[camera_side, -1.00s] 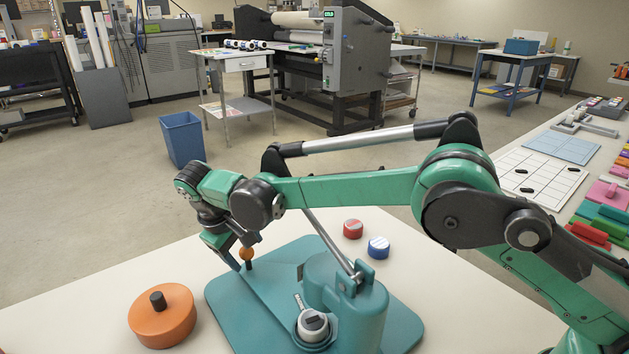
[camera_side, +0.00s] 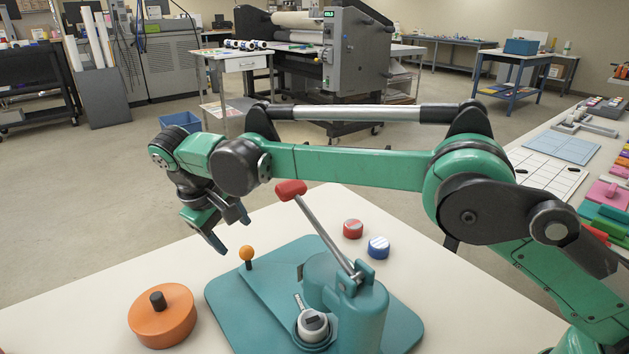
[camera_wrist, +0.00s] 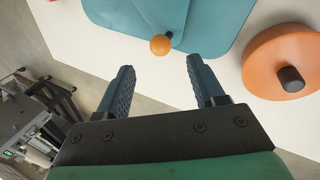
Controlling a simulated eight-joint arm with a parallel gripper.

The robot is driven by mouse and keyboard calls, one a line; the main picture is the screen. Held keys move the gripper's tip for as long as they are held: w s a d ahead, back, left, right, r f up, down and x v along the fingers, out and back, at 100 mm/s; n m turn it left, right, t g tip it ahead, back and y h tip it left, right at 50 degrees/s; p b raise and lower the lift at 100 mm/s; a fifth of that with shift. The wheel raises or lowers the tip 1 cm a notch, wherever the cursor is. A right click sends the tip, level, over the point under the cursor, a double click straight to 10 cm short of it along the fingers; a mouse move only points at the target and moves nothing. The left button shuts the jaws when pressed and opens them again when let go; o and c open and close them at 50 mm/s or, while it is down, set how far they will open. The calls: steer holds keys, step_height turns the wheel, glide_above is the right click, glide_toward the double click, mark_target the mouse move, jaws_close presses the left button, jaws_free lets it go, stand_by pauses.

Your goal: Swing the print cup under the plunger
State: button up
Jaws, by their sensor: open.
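The teal press (camera_side: 345,305) stands on a flat teal base on the white table, with a lever raised to a red grip (camera_side: 291,190). An orange ball knob (camera_side: 246,253) stands upright at the left part of the base; it also shows in the wrist view (camera_wrist: 160,45). A round white-and-grey part (camera_side: 312,324) with a short stem sits at the press's front; I cannot tell whether it is the print cup. The plunger is not clearly visible. My gripper (camera_side: 231,227) is open and empty, above the knob and apart from it. Its fingers (camera_wrist: 160,66) point towards the knob.
An orange disc (camera_side: 175,322) with a black knob lies left of the base. A red round piece (camera_side: 353,229) and a blue one (camera_side: 378,247) lie behind the press. The raised lever stands right of my gripper. The table's far edge is behind it.

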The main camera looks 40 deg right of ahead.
steer(key=shift+s+a+r, duration=0.1)
steer(key=shift+a+r, duration=0.05)
steer(key=c, duration=0.3)
steer(key=shift+t, duration=0.7)
steer(key=s+a+r, duration=0.2)
steer(key=shift+a+r, duration=0.2)
steer(key=shift+r, duration=0.1)
jaws_close()
steer(key=s+a+r+t+y, duration=0.1)
steer(key=s+a+r+t, duration=0.1)
steer(key=s+a+r, duration=0.15)
steer(key=shift+m, duration=0.4)
steer(key=x, duration=1)
steer(key=shift+d, duration=0.2)
steer(key=shift+w+d+f, duration=0.15)
steer(key=shift+d+f, duration=0.1)
steer(key=shift+d, duration=0.3)
steer(key=shift+w+d+f, duration=0.2)
steer(key=shift+d+f, duration=0.05)
steer(key=shift+d, duration=0.3)
steer(key=shift+w+d+f, duration=0.2)
steer(key=shift+d+f, duration=0.15)
steer(key=shift+d, duration=0.2)
